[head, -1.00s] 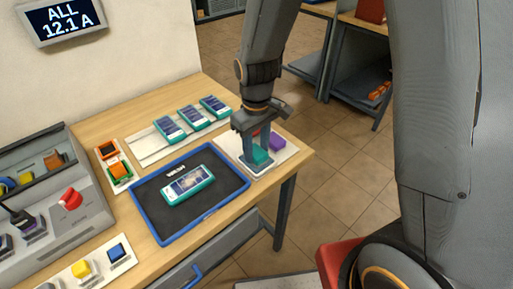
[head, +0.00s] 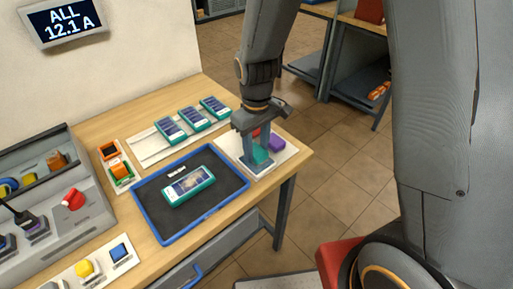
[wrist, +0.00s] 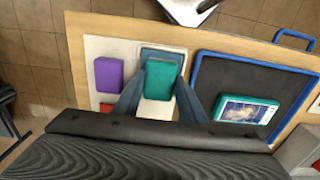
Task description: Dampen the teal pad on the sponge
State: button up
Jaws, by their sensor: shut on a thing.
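The teal pad (head: 262,155) is at the white board (head: 285,158) on the right end of the bench. My gripper (head: 257,161) points down over the board with its fingers shut on this pad. In the wrist view, the teal pad (wrist: 161,78) sits between the two fingers, in front of a blue-grey patch (wrist: 168,50) on the board. I cannot tell whether the pad touches the board. I cannot make out for sure which thing is the sponge.
A purple pad (head: 276,141) and a partly hidden red pad (head: 256,132) are beside my gripper. A blue-rimmed tray (head: 238,201) holds a teal-edged device (head: 188,186). Several similar devices lie behind it.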

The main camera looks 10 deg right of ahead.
aim_at(256, 150)
jog(key=shift+r+p, duration=2.4)
jog(key=shift+r, duration=0.7)
jog(key=shift+f, duration=0.1)
